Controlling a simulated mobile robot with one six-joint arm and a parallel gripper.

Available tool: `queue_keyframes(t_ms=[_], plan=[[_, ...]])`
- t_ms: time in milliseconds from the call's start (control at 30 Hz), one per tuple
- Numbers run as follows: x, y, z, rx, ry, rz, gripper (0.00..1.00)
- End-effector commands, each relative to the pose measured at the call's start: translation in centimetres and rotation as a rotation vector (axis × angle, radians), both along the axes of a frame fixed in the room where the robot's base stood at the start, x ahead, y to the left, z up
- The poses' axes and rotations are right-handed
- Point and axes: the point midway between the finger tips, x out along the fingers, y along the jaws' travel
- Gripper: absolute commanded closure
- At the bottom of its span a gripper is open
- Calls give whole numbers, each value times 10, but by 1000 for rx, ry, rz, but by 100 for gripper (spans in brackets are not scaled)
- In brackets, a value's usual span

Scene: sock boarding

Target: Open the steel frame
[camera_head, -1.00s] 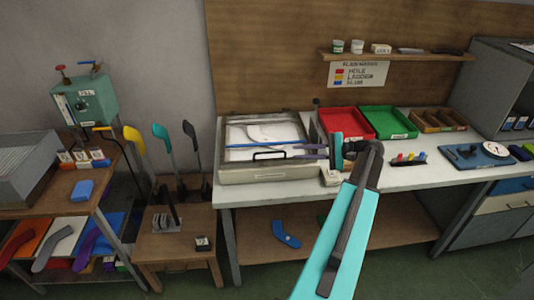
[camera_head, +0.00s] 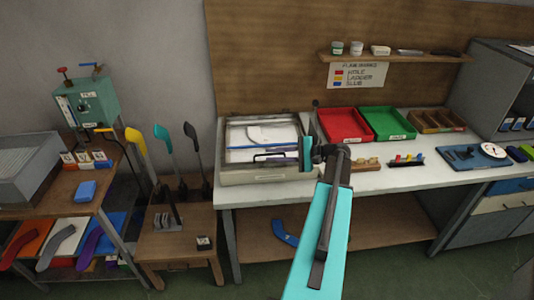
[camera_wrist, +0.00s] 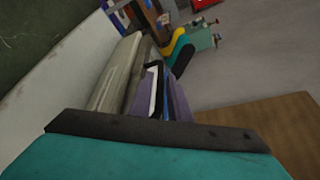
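The steel frame (camera_head: 235,175) is a flat, pale metal box on the left of the white bench, with a dark handle (camera_head: 268,156) on its front edge. It lies level and looks shut. Inside its rim are a white sheet with a pale curved shape and a blue strip. My gripper (camera_head: 290,158) reaches in from the right at the frame's front right, close to the handle. In the wrist view its purple fingers (camera_wrist: 162,88) appear apart, with the frame (camera_wrist: 118,75) and dark handle beyond. Whether they touch the handle is hidden.
A red tray (camera_head: 344,140) and a green tray (camera_head: 388,136) stand right of the frame. Left of the bench, a low wooden table (camera_head: 180,250) holds upright yellow, teal and dark sock forms. A board wall (camera_head: 270,60) stands behind.

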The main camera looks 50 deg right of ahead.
Motion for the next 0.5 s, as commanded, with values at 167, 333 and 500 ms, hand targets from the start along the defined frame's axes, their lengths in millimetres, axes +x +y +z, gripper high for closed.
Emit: queue_keyframes(t_ms=[167,333,500], plan=[[18,10,-3,0,0,1,84],[25,15,-6,0,0,0,84],[27,15,-7,0,0,-1,84]])
